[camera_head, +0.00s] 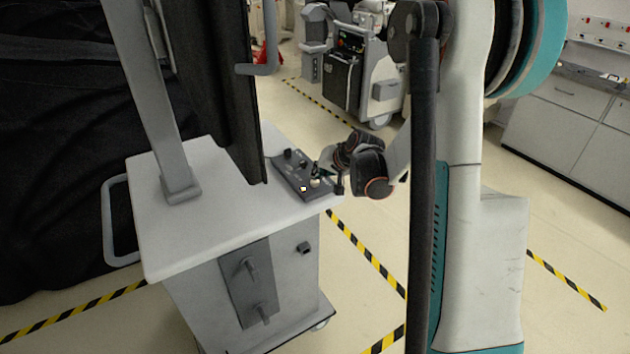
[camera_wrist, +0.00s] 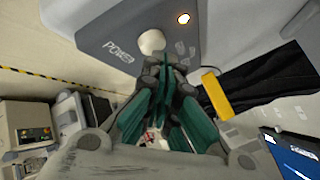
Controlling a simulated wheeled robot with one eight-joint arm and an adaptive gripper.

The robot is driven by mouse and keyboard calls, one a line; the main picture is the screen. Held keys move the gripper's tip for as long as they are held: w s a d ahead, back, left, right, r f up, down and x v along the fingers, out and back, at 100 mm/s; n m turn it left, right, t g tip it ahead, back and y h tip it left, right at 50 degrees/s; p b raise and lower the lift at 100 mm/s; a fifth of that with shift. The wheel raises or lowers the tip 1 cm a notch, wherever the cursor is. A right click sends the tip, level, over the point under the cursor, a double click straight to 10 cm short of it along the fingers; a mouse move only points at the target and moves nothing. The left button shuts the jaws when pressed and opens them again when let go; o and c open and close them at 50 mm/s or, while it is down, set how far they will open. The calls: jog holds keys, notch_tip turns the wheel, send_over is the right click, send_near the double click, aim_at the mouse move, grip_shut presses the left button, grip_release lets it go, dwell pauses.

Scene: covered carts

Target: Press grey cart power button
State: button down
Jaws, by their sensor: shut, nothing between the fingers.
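The grey cart (camera_head: 205,225) has a dark grey control panel (camera_head: 291,181) on the right edge of its top. In the wrist view, the panel (camera_wrist: 105,18) shows a round white button (camera_wrist: 152,42) beside the printed word POWER. A small lit light (camera_wrist: 183,18) is farther along the panel; it also glows in the head view (camera_head: 303,188). My gripper (camera_wrist: 165,68) is shut and empty, its teal fingertips right by the white button; I cannot tell whether they touch it. In the head view, my gripper (camera_head: 319,174) is at the panel's right end and hides part of it.
A dark upright screen (camera_head: 222,85) and a grey post (camera_head: 152,95) rise from the cart top left of the panel. Black cloth (camera_head: 55,150) covers something at the left. Another equipment cart (camera_head: 350,70) stands behind. A yellow block (camera_wrist: 217,95) is right of my fingers.

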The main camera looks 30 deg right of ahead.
jog(key=shift+r+p, duration=1.85)
jog(key=shift+r, duration=1.2)
